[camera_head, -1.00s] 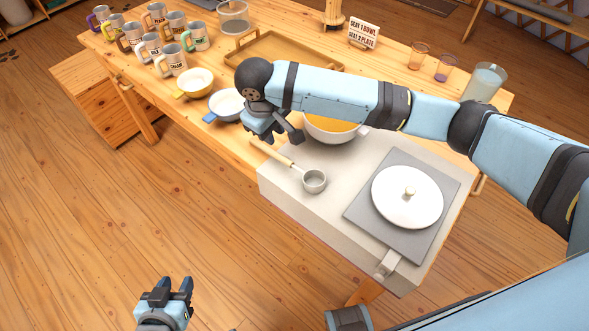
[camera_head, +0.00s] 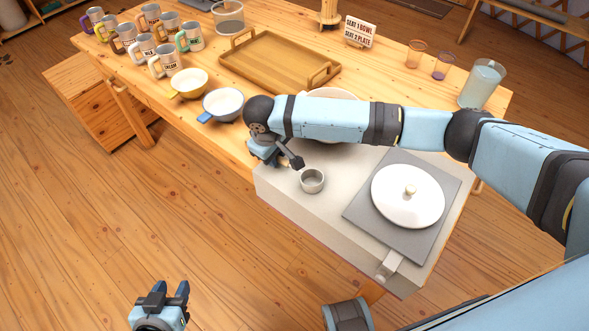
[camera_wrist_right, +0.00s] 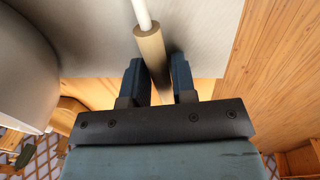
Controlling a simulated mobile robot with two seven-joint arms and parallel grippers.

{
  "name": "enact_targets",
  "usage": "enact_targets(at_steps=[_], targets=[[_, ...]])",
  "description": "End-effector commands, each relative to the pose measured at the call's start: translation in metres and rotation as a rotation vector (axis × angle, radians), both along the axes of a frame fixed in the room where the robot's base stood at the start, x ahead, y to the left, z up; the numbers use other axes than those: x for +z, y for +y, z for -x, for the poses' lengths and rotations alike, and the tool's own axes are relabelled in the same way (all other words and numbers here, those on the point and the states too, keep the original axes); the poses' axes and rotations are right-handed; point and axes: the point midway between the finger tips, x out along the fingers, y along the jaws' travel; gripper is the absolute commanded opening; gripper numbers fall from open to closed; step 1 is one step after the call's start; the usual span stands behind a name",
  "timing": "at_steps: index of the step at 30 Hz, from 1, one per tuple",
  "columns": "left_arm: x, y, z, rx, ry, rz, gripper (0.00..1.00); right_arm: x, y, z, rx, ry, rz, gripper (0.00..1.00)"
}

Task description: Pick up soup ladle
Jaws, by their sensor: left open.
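The soup ladle's metal cup (camera_head: 312,181) rests on the pale grey stove top, near its left edge. Its handle is mostly hidden behind my right gripper (camera_head: 280,162) in the head view. In the right wrist view, the wooden handle (camera_wrist_right: 152,56) runs between the two dark fingers of my right gripper (camera_wrist_right: 157,68). My left gripper (camera_head: 170,291) is open and empty, low over the floor, away from the table.
A lidded white pot (camera_head: 408,196) sits on a grey plate right of the ladle. My right arm partly covers a white bowl (camera_head: 333,93) behind. A blue-handled bowl (camera_head: 223,103), a yellow bowl (camera_head: 189,83), a wooden tray (camera_head: 262,82) and several mugs are further back.

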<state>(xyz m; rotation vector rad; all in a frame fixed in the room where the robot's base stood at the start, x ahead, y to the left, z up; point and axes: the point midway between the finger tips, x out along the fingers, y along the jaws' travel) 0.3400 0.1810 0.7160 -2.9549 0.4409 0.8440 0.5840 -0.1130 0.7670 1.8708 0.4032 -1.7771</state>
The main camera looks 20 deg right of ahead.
Motion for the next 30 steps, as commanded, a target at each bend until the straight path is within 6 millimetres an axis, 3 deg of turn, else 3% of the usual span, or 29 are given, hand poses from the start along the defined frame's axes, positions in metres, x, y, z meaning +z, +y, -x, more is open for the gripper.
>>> enact_targets(at_steps=[2,5,19,23,30], targets=[[0.001,0.0,0.0,0.0,-0.001,0.0,0.43,0.001,0.0,0.0,0.0,0.0,0.0,0.23],[0.001,0.0,0.0,0.0,-0.001,0.002,0.43,0.001,0.0,0.0,0.0,0.0,0.0,0.0],[0.003,0.0,0.0,0.0,-0.002,0.002,0.43,0.011,0.0,0.0,0.0,-0.001,-0.001,0.0],[0.006,0.0,0.001,0.0,0.001,0.001,0.43,0.029,0.0,0.0,0.0,-0.002,-0.001,0.0],[0.013,0.001,0.002,0.004,0.012,0.005,0.43,0.094,0.001,-0.001,0.001,-0.003,-0.002,0.0]])
